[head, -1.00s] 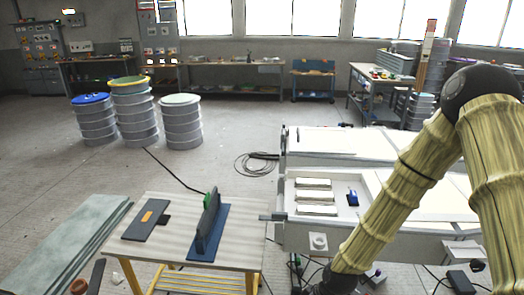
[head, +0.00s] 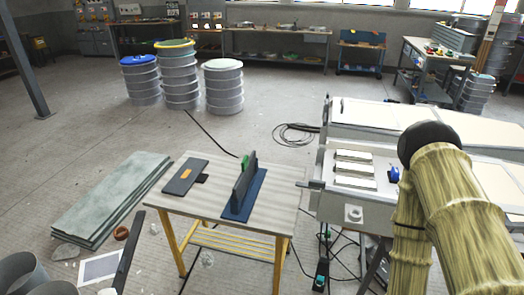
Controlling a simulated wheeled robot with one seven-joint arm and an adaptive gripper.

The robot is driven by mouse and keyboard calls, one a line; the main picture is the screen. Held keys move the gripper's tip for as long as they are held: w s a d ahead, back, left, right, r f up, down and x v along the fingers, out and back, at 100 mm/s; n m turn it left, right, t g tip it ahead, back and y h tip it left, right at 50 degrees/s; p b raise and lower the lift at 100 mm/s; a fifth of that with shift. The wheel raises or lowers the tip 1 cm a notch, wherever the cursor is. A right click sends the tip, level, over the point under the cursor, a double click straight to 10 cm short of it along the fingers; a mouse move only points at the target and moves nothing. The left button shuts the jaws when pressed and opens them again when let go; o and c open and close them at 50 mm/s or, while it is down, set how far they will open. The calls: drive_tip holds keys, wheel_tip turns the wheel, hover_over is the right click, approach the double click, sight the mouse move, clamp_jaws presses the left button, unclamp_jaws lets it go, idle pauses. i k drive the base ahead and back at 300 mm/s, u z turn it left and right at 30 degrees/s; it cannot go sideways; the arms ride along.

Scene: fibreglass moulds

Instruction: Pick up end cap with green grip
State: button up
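On the small wooden-topped table (head: 214,212) a dark upright plate (head: 245,183) stands on a flat blue base (head: 245,196). A small green piece (head: 245,162) shows at the upper far side of that plate. It may be the green grip, but most of it is hidden behind the plate, so I cannot tell what it is fixed to. A flat dark piece with an orange patch (head: 186,174) lies on the left of the same table. My arm shows at the right, but my gripper is out of view.
White moulds (head: 420,128) stand right of the table, one holding pale bars (head: 354,169) and a blue item (head: 394,174). Greenish slabs (head: 112,196) lie on the floor at left. Drums (head: 223,87) stand further back. Cables (head: 296,134) lie on the floor. Floor behind the table is fairly clear.

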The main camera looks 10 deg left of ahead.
sight(248, 165)
drive_tip(key=z, duration=1.8)
drive_tip(key=i, duration=1.4)
drive_tip(key=u, duration=3.35)
